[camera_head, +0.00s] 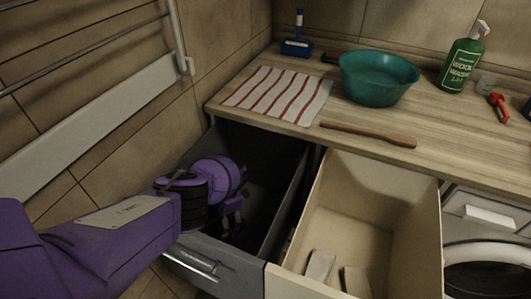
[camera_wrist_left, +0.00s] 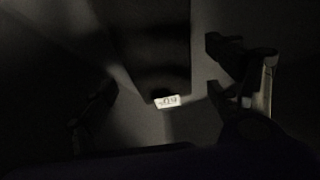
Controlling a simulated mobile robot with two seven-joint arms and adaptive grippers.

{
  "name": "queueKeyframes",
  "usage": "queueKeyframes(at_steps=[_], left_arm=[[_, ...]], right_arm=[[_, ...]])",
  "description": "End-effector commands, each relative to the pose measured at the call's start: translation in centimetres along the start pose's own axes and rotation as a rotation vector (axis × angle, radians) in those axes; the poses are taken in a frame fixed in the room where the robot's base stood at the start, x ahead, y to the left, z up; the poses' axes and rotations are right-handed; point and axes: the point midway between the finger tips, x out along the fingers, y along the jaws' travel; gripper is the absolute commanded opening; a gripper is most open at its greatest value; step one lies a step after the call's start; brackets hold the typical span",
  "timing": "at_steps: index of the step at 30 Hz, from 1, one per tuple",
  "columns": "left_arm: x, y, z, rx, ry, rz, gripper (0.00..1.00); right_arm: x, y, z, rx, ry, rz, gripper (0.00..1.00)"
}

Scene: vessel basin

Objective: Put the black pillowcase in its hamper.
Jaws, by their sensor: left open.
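The dark grey pull-out hamper (camera_head: 222,262) stands open under the counter, and its inside is in deep shadow. My left gripper (camera_head: 232,222) reaches down into it with its fingers apart. In the left wrist view, the open fingers (camera_wrist_left: 162,85) stand on either side of a dark form (camera_wrist_left: 150,45) with a small white label (camera_wrist_left: 167,102) at its lower end. It may be the black pillowcase, but it is too dark to be sure, and I see no contact with the fingers. A cream hamper (camera_head: 418,215) stands open to its right. My right gripper is out of view.
Two pale pieces (camera_head: 320,265) lie in the cream hamper. The counter holds a striped cloth (camera_head: 277,95), a teal basin (camera_head: 378,78), a wooden stick (camera_head: 368,134), a green bottle (camera_head: 462,62) and a blue brush (camera_head: 297,45). A washing machine (camera_head: 488,245) stands at right.

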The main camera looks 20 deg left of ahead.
Motion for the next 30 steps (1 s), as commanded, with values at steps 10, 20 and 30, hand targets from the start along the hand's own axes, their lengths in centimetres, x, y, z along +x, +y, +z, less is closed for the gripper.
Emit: queueKeyframes(at_steps=[10, 20, 30], left_arm=[[-3.2, 0.2, -0.5, -0.001, -0.004, 0.003, 0.82], [-10.4, 0.1, -0.5, 0.0, -0.004, 0.003, 0.82], [-12.9, 0.0, -0.6, -0.001, 0.003, -0.001, 0.82]], right_arm=[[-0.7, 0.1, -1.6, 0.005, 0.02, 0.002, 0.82], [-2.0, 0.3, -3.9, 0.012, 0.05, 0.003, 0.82], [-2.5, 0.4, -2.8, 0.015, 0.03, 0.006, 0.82]])
